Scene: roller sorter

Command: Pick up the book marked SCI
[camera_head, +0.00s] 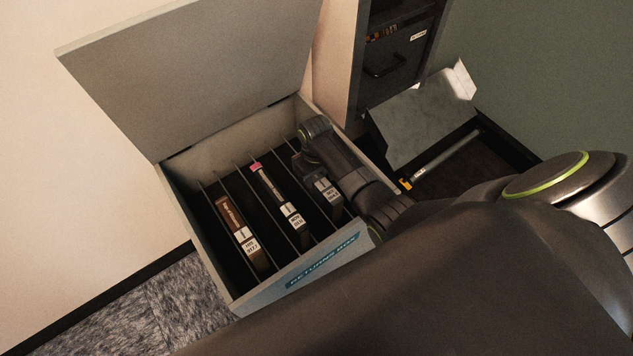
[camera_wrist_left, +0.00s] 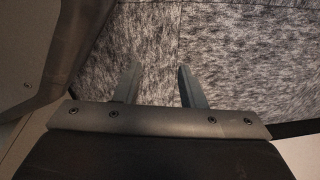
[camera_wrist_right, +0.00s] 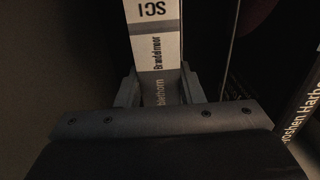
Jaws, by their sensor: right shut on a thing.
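The book marked SCI (camera_wrist_right: 157,50) has a pale spine label and shows upside down in the right wrist view. My right gripper (camera_wrist_right: 158,82) is shut on its spine, one finger on each side. In the head view this looks like the rightmost book (camera_head: 330,194) in the slotted returns box, with my right gripper (camera_head: 308,170) over its far end; the arm hides part of it. My left gripper (camera_wrist_left: 156,85) is open and empty above grey carpet in the left wrist view.
The open box (camera_head: 205,266) has thin dividers and a raised lid (camera_head: 190,75). A brown book (camera_head: 232,215) and a dark book with a pink mark (camera_head: 270,186) stand in other slots.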

